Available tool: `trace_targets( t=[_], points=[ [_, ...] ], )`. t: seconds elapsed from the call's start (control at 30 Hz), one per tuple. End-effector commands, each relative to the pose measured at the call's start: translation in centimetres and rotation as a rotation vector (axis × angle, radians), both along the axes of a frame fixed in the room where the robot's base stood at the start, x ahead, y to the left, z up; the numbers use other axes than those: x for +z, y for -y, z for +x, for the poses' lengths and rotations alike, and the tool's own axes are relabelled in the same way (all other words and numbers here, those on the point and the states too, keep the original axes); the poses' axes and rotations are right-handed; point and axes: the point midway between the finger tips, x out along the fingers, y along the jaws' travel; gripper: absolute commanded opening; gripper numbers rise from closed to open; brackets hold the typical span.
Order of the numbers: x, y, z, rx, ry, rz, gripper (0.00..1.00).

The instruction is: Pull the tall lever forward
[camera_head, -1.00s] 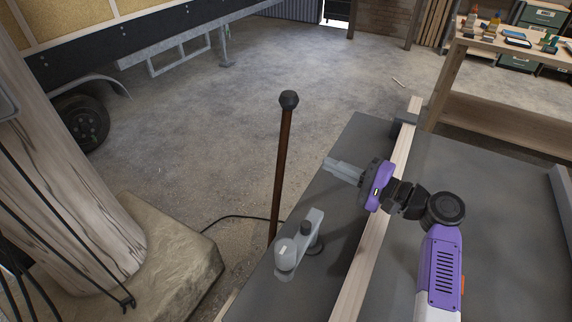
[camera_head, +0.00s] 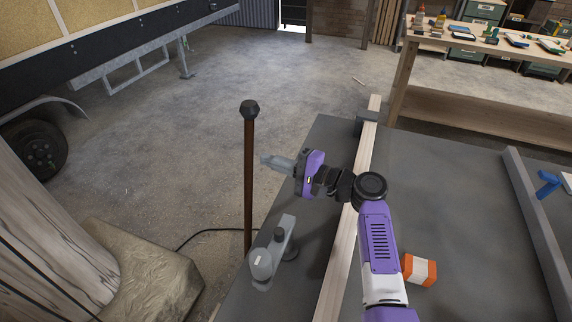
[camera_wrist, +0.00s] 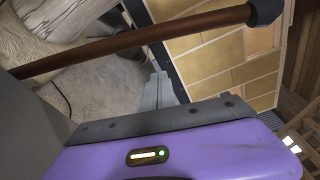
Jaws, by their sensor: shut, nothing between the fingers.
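The tall lever (camera_head: 249,180) is a brown, rusty-looking rod with a black knob (camera_head: 249,109) on top. It stands nearly upright beside the left edge of the grey table in the head view. My gripper (camera_head: 265,160) is shut and empty, just right of the rod in the picture, pointing left at its upper half, below the knob. In the wrist view the rod (camera_wrist: 130,40) crosses the top of the picture, beyond the shut fingertips (camera_wrist: 158,78). The fingers look apart from the rod, though the exact gap is hard to tell.
A grey clamp-like fitting (camera_head: 268,258) sits on the grey table (camera_head: 430,190) near the lever. A wooden rail (camera_head: 345,255) runs along the table under my arm. An orange and white block (camera_head: 419,270) lies right of my arm. A stone block (camera_head: 140,275) stands left on the floor.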

Motion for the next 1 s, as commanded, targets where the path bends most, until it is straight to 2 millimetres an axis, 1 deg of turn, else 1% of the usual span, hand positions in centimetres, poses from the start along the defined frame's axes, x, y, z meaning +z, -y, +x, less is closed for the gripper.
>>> trace_targets(
  t=[0.1,0.17,0.3,0.5,0.67,1.0],
  points=[
    [0.0,-1.5,0.8,0.002,-0.001,0.001,0.0],
    [0.0,-2.0,0.8,0.0,-0.001,0.0,0.0],
    [0.5,-2.0,-0.8,0.0,-0.001,0.0,0.0],
    [0.8,-2.3,-2.4,0.0,0.0,-0.001,0.0],
    [0.9,-2.3,-2.9,0.0,-0.001,0.0,0.0],
    [0.9,-2.3,-3.1,0.0,0.001,0.0,0.0]
  ],
)
